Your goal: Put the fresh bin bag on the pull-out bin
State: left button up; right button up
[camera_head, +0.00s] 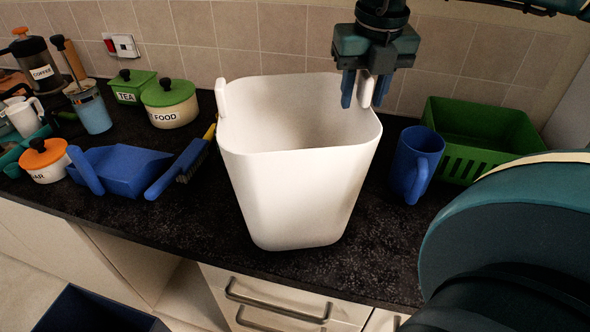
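A white, open-topped, bag-shaped liner (290,200), which I take for the bin bag, stands upright on the dark counter near its front edge. It has a raised tab (221,98) on its left rim and another (366,88) on its right rim. My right gripper (366,98) points down at the right rim, its two blue fingers on either side of that tab. I cannot tell whether they press on it. A dark blue open container (92,312), perhaps the pull-out bin, shows partly at the bottom left below the counter. My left gripper is not in view.
A blue mug (415,165) and green crate (480,140) stand right of the liner. A blue dustpan (125,170), a blue brush (180,168), canisters and a coffee press (38,65) crowd the left. My arm blocks the lower right. Drawer handles (275,303) show below the counter (200,222).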

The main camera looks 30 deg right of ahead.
jog(key=shift+c, duration=0.3)
grip_shut()
dwell(0.3)
